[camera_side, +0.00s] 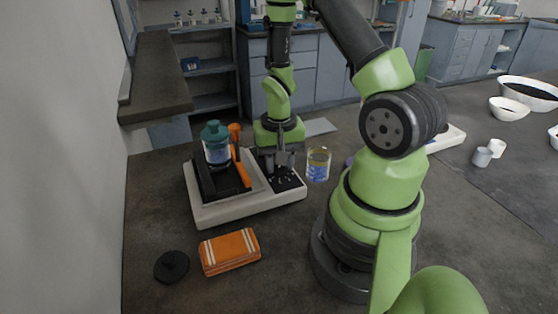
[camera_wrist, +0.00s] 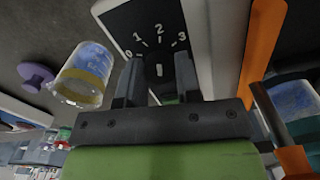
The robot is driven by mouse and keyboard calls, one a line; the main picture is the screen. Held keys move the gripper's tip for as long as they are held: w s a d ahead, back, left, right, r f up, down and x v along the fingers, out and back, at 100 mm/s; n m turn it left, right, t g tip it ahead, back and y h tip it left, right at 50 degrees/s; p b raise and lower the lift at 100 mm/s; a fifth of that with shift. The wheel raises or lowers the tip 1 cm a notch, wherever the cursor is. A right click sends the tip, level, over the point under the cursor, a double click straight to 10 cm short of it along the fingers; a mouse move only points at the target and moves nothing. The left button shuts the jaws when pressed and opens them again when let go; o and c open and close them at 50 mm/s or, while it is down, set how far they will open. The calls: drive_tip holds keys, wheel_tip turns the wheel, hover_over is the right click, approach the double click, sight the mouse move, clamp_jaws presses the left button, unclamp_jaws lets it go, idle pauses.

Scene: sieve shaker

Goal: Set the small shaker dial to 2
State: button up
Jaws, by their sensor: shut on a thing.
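The shaker (camera_side: 222,213) is a low white unit with a black dial panel (camera_side: 289,184) at its right end. The panel also shows in the wrist view (camera_wrist: 122,22), with white numerals 0, 1, 2 and 3 in an arc. The small dial (camera_wrist: 159,84) is dark with a white mark and sits between my fingers, partly hidden by them. Its mark stands nearly upright in the picture, in line with the 2. My gripper (camera_side: 285,164) is over the panel, pointing down, shut on the dial; it also shows in the wrist view (camera_wrist: 159,78).
A teal-lidded jar (camera_side: 217,145) stands on the shaker beside orange clamp parts (camera_side: 241,168). A clear beaker (camera_side: 318,164) stands close right of the panel. An orange striped pouch (camera_side: 230,251) and a black lid (camera_side: 171,266) lie in front on the open bench.

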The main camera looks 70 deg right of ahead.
drive_tip(key=shift+m, duration=0.3)
drive_tip(key=o, duration=0.9)
wheel_tip(320, 180, up, 10)
idle(0.4)
wheel_tip(320, 180, up, 6)
drive_tip(key=n+t, duration=0.2)
hover_over(269, 182)
drive_tip(key=s+a+r+n+t, duration=0.1)
drive_tip(key=s+a+r+n, duration=0.1)
drive_tip(key=a+r, duration=0.1)
drive_tip(key=s+a+r+n+t+y, duration=0.1)
drive_tip(key=s+a+r+t, duration=0.1)
drive_tip(key=a+r, duration=0.2)
drive_tip(key=s+a+r+n+t+y, duration=0.1)
drive_tip(key=s+a+r+n+t, duration=0.1)
drive_tip(key=a+r, duration=0.1)
drive_tip(key=shift+s+a+r+n, duration=0.15)
drive_tip(key=shift+s+a+n, duration=0.2)
drive_tip(key=shift+a, duration=0.15)
